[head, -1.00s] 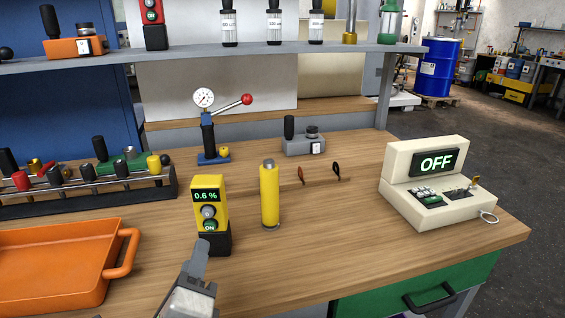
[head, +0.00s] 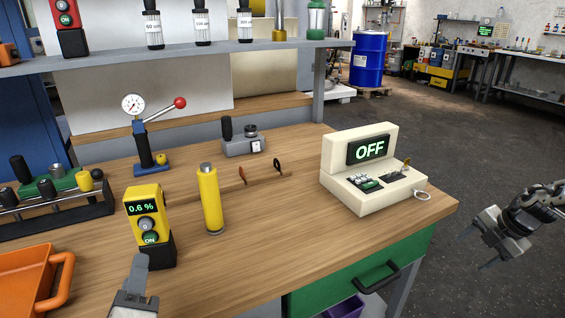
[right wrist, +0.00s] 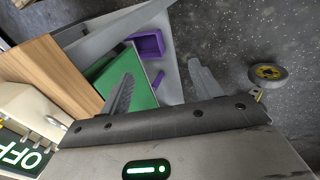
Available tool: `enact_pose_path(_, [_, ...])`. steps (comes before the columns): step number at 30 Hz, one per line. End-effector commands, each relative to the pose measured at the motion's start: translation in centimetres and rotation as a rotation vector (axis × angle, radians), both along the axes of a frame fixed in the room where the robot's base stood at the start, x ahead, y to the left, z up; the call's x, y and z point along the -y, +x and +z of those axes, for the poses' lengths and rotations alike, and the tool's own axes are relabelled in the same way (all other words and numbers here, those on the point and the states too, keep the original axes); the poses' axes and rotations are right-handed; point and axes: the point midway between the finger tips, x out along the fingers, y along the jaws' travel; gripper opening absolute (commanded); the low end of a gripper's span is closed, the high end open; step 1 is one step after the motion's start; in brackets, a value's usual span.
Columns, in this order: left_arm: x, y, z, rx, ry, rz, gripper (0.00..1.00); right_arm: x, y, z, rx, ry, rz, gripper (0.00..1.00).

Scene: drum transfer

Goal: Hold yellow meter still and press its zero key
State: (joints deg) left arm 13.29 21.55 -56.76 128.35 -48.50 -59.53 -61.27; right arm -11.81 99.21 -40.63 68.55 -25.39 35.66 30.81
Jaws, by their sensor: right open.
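The yellow meter (head: 144,204) stands upright in a black base at the front left of the bench in the head view. Its display reads 0.6 %, and a grey round part and a green "ON" mark sit below. My left gripper (head: 138,266) is just in front of the meter's base, its finger overlapping the base's lower left. I cannot tell contact or jaw opening. My right gripper (head: 477,250) is open and empty, out past the bench's right end. Its two spread fingers show in the right wrist view (right wrist: 160,90).
A yellow cylinder (head: 211,202) stands right of the meter. A cream console (head: 349,190) reading OFF sits at the bench's right end. An orange tray (head: 58,285) is at left. A gauge press (head: 142,145) stands behind. A shelf (head: 180,56) crosses above.

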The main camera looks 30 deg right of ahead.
Motion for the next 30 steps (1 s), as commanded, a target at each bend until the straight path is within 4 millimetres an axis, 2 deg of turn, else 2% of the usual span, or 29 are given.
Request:
enact_pose_path(1, [0.0,0.0,0.0,0.0,0.0,0.0,0.36,1.1,1.6,2.9,0.04,-0.029,0.006,0.64])
enact_pose_path(2, [0.0,0.0,0.0,0.0,0.0,0.0,0.36,1.1,2.8,4.1,0.078,-0.029,0.012,0.64])
enact_pose_path(6, [0.0,0.0,0.0,0.0,0.0,0.0,0.36,-1.8,9.3,8.7,0.307,0.023,0.055,0.64])
enact_pose_path(9, [0.0,0.0,0.0,0.0,0.0,0.0,0.36,-4.2,13.3,12.4,0.474,0.062,0.083,0.64])
enact_pose_path(15, [0.0,0.0,0.0,0.0,0.0,0.0,0.36,-8.4,19.6,20.2,0.803,0.146,0.088,0.64])
enact_pose_path(18, [0.0,0.0,0.0,0.0,0.0,0.0,0.36,-10.3,22.7,23.8,1.002,0.223,-0.004,0.64])
enact_pose_path(20, [0.0,0.0,0.0,0.0,0.0,0.0,0.36,-11.1,24.7,24.9,1.1,0.288,-0.125,0.64])
enact_pose_path(23, [0.0,0.0,0.0,0.0,0.0,0.0,0.36,-12.8,27.5,25.3,1.158,0.409,-0.334,0.64])
enact_pose_path(25, [0.0,0.0,0.0,0.0,0.0,0.0,0.36,-15.1,29.5,24.9,1.129,0.513,-0.462,0.64])
enact_pose_path(27, [0.0,0.0,0.0,0.0,0.0,0.0,0.36,-18.7,31.4,24.4,1.044,0.625,-0.55,0.64])
enact_pose_path(30, [0.0,0.0,0.0,0.0,0.0,0.0,0.36,-24.3,32.9,24.1,0.898,0.751,-0.58,0.64])
